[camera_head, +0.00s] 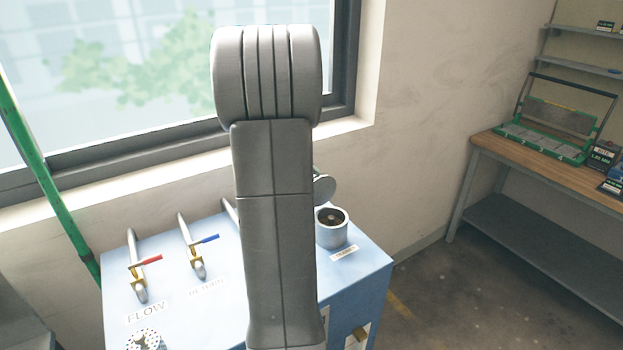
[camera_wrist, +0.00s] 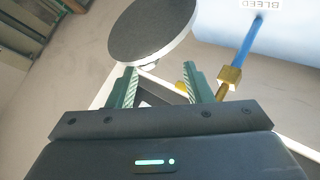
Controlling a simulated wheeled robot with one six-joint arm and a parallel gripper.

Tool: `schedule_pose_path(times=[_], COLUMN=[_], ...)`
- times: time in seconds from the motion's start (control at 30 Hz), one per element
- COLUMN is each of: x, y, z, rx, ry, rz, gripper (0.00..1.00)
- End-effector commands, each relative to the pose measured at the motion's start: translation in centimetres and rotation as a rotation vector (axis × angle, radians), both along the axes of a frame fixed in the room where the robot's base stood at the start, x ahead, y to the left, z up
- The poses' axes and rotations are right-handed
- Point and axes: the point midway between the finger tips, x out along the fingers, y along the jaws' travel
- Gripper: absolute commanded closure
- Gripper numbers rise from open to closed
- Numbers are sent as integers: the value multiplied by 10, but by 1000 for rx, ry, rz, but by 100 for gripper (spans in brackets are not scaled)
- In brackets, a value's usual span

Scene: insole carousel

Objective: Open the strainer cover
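The strainer pot (camera_head: 332,232) is a grey cylinder on the right of the blue cabinet's top. Its mouth is uncovered and shows a dark inside. The strainer cover (camera_head: 324,187), a grey disc, stands tilted up behind the pot, partly hidden by my arm. In the wrist view a large round disc (camera_wrist: 152,28), which looks like this cover, lies just beyond my fingertips. My gripper (camera_wrist: 163,74) is open, its two green fingers apart with nothing seen held between them. In the head view my arm hides the gripper.
The blue cabinet (camera_head: 361,270) also carries a red-handled valve (camera_head: 147,261) and a blue-handled valve (camera_head: 205,241) on the left. A window (camera_head: 130,75) and wall stand behind. A workbench (camera_head: 545,165) with a green rack stands far right, with clear floor before it.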

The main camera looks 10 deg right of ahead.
Motion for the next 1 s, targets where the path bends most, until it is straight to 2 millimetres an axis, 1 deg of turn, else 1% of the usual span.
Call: schedule_pose_path(times=[0.03, 0.1, 0.3, 0.4, 0.6, 0.87, 0.9, 0.97, 1.0], x=[-8, -18, -42, -50, -58, -58, -58, -57, -56], y=[7, 13, 29, 35, 39, 39, 39, 39, 38], z=[8, 16, 35, 42, 47, 48, 48, 49, 50], rx=[1, 1, 1, 1, 0, 0, 0, 4, 10], ry=[-3, -3, -2, -1, 0, 1, 0, -6, -18], rz=[4, 2, 2, 2, 0, -1, 0, -1, -3], gripper=[55, 55, 55, 55, 55, 55, 63, 75, 83])
